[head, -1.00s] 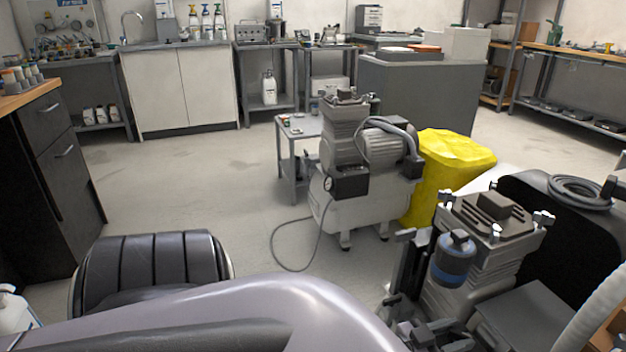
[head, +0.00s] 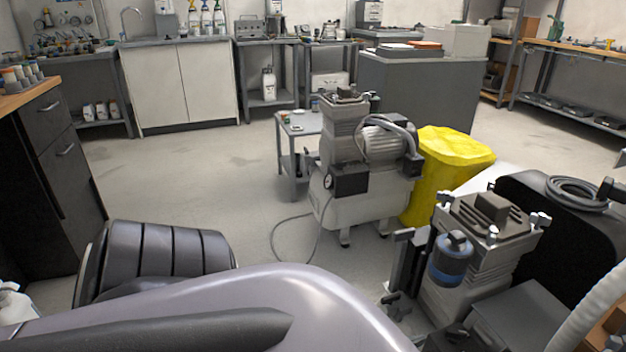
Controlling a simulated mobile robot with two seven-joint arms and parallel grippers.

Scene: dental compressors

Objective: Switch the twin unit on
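Two compressors show in the head view. One (head: 345,150) stands upright on the floor in the middle, with a ribbed head, a finned motor (head: 384,142), a pale tank (head: 350,208) and a black box (head: 349,180) with a round gauge on its front. The other (head: 485,240) is nearer, at the lower right, with a ribbed grey head and a blue-banded cylinder (head: 450,262). I cannot tell which is the twin unit, and I cannot make out a switch position. A large smooth link of my arm fills the bottom and hides part of the near machine. Neither gripper can be made out.
A yellow bin (head: 447,172) stands behind the middle compressor, and a small grey side table (head: 292,135) to its left. A cable (head: 277,235) loops on the floor. Dark drawers (head: 55,170) stand at the left.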

